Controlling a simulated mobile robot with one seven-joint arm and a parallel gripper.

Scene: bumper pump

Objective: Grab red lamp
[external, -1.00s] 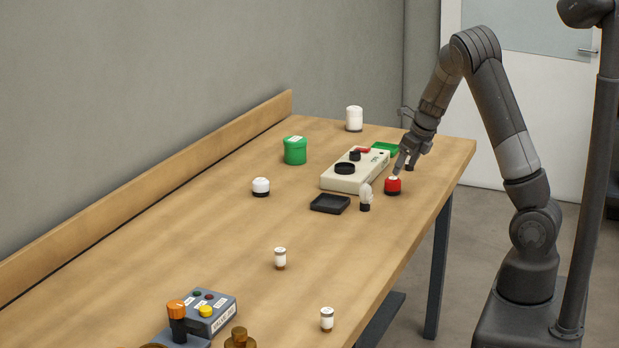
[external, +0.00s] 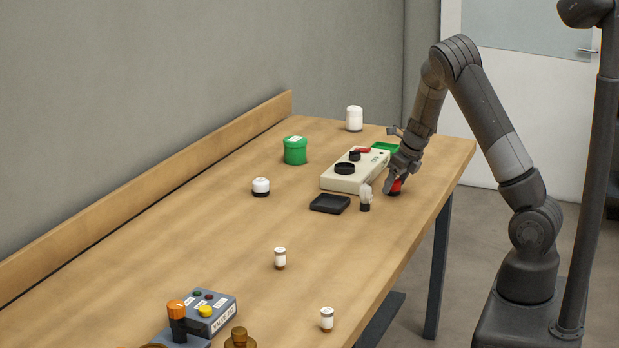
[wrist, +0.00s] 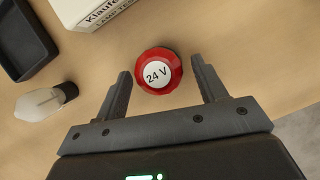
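The red lamp (external: 396,187) stands on the table near its right edge, partly hidden by my gripper in the external view. In the wrist view the red lamp (wrist: 158,71) shows from above, with a round white top marked "24 V". My gripper (external: 391,186) is low over the table at the lamp. In the wrist view my gripper (wrist: 160,86) is open, with one finger to the left of the lamp and one to the right. The lamp lies between and slightly beyond the fingertips, with a visible gap to each finger.
A black tray (external: 330,204) and a cream box (external: 345,181) are nearby. The table's right edge is close; the table in front is mostly clear.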

